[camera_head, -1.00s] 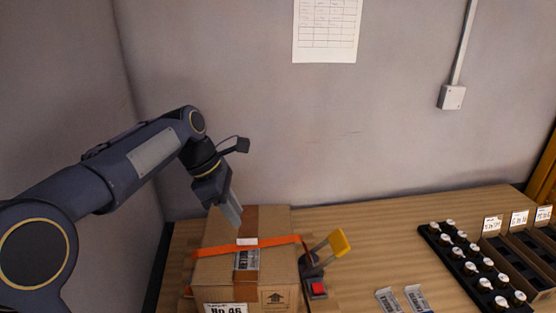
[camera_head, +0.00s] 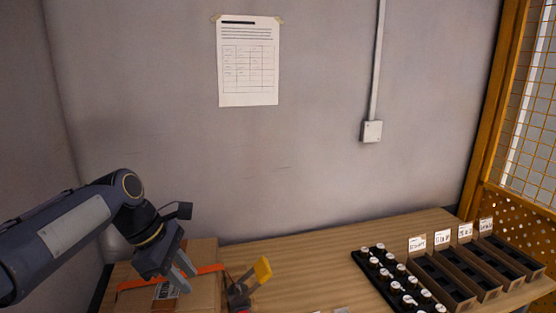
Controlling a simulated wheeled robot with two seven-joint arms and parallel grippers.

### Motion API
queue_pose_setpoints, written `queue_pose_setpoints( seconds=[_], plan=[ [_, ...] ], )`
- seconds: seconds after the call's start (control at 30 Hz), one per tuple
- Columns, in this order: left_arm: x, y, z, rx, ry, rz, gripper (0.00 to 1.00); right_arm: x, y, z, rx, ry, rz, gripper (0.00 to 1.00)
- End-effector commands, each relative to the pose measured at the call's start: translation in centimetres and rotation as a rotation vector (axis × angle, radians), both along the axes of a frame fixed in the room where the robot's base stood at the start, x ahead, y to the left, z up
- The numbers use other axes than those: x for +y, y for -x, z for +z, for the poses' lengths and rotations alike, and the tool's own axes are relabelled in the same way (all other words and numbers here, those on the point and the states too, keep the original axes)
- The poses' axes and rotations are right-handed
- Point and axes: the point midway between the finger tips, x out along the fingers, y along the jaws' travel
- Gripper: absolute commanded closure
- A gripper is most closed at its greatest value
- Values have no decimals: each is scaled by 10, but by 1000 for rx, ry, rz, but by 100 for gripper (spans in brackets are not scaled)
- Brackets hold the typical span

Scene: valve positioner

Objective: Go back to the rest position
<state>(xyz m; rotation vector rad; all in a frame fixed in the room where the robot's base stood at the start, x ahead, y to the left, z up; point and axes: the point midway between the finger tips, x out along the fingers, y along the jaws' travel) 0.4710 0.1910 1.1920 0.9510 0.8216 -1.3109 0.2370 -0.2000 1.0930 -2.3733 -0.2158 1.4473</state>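My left gripper (camera_head: 184,279) comes in from the left, over the cardboard box (camera_head: 205,291). Its two grey fingers point down and right with a gap between them, and nothing shows in the gap. The box has an orange strap (camera_head: 211,269) and a label; its lower part is cut off by the bottom edge of the picture. I cannot tell how far the fingertips are above the box.
A black rack of white-capped parts (camera_head: 392,274) and labelled bins (camera_head: 468,266) stand on the wooden table (camera_head: 322,260) at right. The table's middle is mostly clear. An orange mesh fence (camera_head: 520,150) rises at right.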

Motion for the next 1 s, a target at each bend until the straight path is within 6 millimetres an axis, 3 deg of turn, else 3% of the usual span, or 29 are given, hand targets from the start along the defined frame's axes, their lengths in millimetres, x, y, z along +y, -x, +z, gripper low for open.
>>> queue_pose_setpoints(
  seconds=[0.27,0.37,0.47,0.6,0.7,0.83,1.0],
  plan=[
    [22,56,-2,-206,-17,-246,74,0,0,0,0,0,0,100],
    [28,85,-8,-314,-45,-377,74,0,0,0,0,0,0,100],
    [33,125,-20,-457,-107,-550,74,0,0,0,0,0,0,100],
    [31,181,-51,-659,-250,-837,74,0,0,0,0,0,0,100],
    [27,209,-74,-754,-351,-1004,74,0,0,0,0,0,0,100],
    [22,229,-94,-817,-441,-1144,74,0,0,0,0,0,0,100],
    [20,235,-102,-838,-476,-1202,74,0,0,0,0,0,0,100]
  ],
)
